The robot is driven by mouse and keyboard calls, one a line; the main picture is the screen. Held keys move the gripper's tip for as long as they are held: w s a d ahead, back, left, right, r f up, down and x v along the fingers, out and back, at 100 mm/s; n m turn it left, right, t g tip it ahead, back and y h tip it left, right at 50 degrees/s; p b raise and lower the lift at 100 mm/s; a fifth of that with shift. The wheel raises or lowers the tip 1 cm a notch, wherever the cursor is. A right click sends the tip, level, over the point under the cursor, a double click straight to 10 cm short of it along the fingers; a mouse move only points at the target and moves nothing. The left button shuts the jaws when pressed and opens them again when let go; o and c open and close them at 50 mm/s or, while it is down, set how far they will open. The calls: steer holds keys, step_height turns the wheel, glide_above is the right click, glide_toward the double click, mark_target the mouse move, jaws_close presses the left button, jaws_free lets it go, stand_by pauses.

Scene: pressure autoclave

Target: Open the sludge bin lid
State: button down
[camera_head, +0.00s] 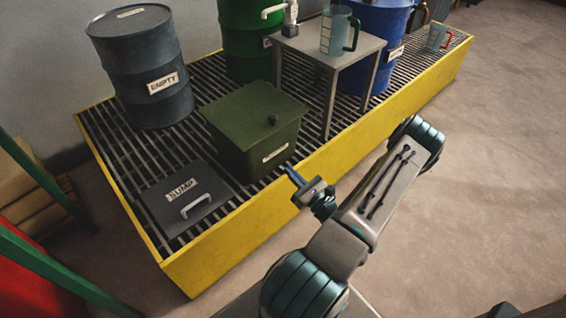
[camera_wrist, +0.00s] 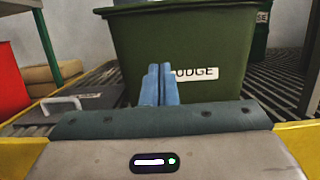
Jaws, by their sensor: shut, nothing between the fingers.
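The sludge bin (camera_head: 267,151) is a dark green box with a white label, standing on the yellow-edged grating. Its lid (camera_head: 252,108) lies flat on top and looks closed, with a small black knob (camera_head: 272,119) near the front right. My gripper (camera_head: 288,168) is just in front of the bin's front face, below the lid rim. In the wrist view my gripper's blue fingers (camera_wrist: 159,84) are together and empty, and cover part of the label on the bin (camera_wrist: 215,45). I cannot tell whether the fingertips touch the bin. The knob is out of the wrist view.
The yellow platform wall (camera_head: 225,245) runs between my base and the bin. A sump cover (camera_head: 175,188) with a handle lies left of the bin. A grey drum (camera_head: 140,60) stands behind, and a small table (camera_head: 345,48) with a jug stands right.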

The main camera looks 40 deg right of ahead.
mark_target(266, 143)
steer(key=b+x, duration=0.1)
steer(key=x, duration=0.8)
steer(key=shift+a, duration=0.1)
step_height(266, 143, up, 2)
steer(key=shift+w+r, duration=0.1)
steer(key=shift+r, duration=0.95)
steer(key=shift+r, duration=0.1)
